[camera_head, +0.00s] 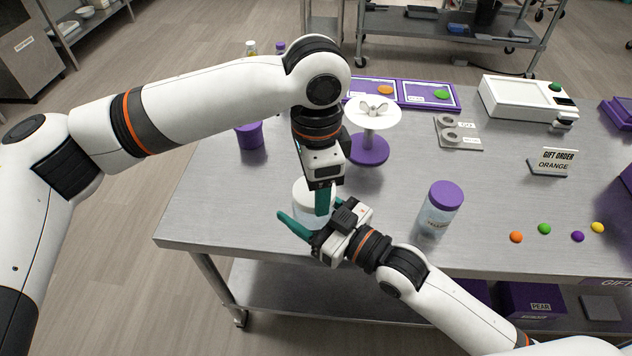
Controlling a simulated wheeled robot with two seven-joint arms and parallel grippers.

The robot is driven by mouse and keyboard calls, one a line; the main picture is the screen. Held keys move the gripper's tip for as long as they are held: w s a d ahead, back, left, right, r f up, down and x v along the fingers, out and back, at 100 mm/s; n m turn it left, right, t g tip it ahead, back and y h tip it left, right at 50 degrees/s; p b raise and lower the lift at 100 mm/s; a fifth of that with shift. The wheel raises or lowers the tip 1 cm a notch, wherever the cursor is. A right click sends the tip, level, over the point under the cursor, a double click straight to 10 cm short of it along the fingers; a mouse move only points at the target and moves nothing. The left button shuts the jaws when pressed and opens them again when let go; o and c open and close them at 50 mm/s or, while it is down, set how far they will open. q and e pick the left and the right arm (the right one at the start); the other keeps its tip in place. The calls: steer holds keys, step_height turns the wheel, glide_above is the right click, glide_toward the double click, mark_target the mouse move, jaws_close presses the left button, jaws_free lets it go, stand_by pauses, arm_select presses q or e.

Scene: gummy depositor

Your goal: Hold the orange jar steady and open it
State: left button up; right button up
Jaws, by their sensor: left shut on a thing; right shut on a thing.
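A jar with a white lid (304,188) stands near the table's left front edge, partly hidden by both grippers; its label does not show, so I cannot read whether it is the orange one. My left gripper (322,204) points down from above, shut on the jar's lid, with a teal finger over its right side. My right gripper (302,231) reaches in from the front right, shut on the jar's body, with a teal finger across its front left. The lid appears to sit on the jar.
A clear jar with a purple lid (445,195) stands to the right. Behind are a white-topped purple stand (371,118), a purple cup (249,135) and a scale (520,100). A gift order sign (555,162) reads orange. Several coloured gummies, including an orange one (516,237), lie front right.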

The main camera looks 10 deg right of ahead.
arm_select(q)
steer(key=shift+w+d+r, duration=0.1)
steer(key=shift+w+r, duration=0.05)
steer(key=shift+r, duration=0.5)
arm_select(e)
steer(key=shift+s+a+f, duration=0.1)
steer(key=shift+f, duration=0.15)
arm_select(q)
steer(key=shift+r, duration=0.25)
arm_select(e)
steer(key=shift+r, duration=0.1)
